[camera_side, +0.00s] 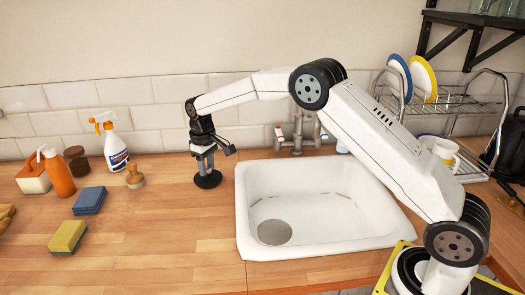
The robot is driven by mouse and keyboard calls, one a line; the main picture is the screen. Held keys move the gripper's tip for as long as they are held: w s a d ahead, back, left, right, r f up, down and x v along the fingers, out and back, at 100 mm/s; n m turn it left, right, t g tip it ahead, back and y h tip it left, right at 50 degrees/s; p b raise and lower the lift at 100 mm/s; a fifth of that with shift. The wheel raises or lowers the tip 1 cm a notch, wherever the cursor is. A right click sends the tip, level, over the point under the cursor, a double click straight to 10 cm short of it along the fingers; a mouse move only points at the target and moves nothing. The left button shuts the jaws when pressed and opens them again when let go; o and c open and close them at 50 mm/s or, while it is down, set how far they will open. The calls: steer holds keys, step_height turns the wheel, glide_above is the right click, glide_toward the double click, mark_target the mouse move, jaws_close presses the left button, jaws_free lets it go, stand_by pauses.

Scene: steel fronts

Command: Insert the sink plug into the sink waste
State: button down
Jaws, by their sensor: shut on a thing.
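The sink plug (208,180) is a black disc low at the countertop, left of the sink. My gripper (206,166) points down over it and is shut on it. I cannot tell whether the plug still touches the wood. The white sink (330,245) is set into the counter to the right of my gripper. The sink waste (274,232) is a grey round patch on the sink floor, near the front left of the basin. It is in plain view and apart from the plug.
Left of my gripper stand a wooden brush (134,176), a spray bottle (113,147), an orange bottle (58,174) and sponges (89,200). The tap (298,135) rises behind the sink. A dish rack (455,108) stands at right. The front counter (165,245) is clear.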

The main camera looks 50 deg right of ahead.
step_height(320, 180, up, 3)
steer(key=shift+f, duration=0.1)
steer(key=s+d+m, duration=0.5)
steer(key=s+d, duration=0.9)
step_height(320, 180, down, 21)
stand_by(0.4)
steer(key=shift+s, duration=0.15)
steer(key=shift+f, duration=1.95)
steer(key=shift+f, duration=1.45)
stand_by(0.8)
steer(key=shift+c, duration=1.4)
jaws_free()
